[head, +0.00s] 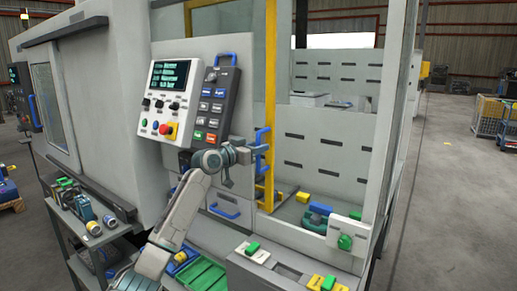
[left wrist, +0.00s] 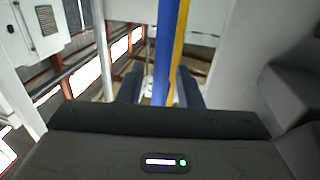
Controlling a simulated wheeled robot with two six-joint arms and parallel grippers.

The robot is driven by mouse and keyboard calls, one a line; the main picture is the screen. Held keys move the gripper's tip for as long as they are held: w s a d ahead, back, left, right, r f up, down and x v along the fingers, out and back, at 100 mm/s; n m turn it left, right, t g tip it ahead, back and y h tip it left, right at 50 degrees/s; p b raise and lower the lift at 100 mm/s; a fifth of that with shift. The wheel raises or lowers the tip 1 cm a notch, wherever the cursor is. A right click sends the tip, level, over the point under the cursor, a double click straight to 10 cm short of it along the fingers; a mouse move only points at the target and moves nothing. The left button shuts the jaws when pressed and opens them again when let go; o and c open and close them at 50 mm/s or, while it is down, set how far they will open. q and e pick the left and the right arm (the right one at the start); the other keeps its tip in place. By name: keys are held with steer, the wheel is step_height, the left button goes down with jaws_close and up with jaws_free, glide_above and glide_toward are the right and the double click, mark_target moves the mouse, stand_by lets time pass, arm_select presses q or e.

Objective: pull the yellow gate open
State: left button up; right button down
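The yellow gate (head: 271,75) is a tall frame at the machine's opening, right of the control panels. A blue upright handle (head: 260,136) is on its lower part. My left gripper (head: 262,149) is at the handle in the head view. In the left wrist view, the blue handle (left wrist: 170,45) runs between the two dark fingers of my left gripper (left wrist: 160,90), with the yellow gate edge (left wrist: 179,45) just behind it. The fingers stand apart, with a small gap visible beside the handle. My right gripper is not in view.
A screen panel (head: 168,100) and a dark keypad panel (head: 213,105) stand left of my gripper. Below are a blue drawer handle (head: 224,212), a green tray (head: 203,275) and a ledge with green and yellow blocks. Open floor (head: 450,190) lies at the right.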

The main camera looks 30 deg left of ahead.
arm_select(q)
steer(key=b+v, duration=0.3)
steer(key=v, duration=0.7)
steer(key=shift+b, duration=0.4)
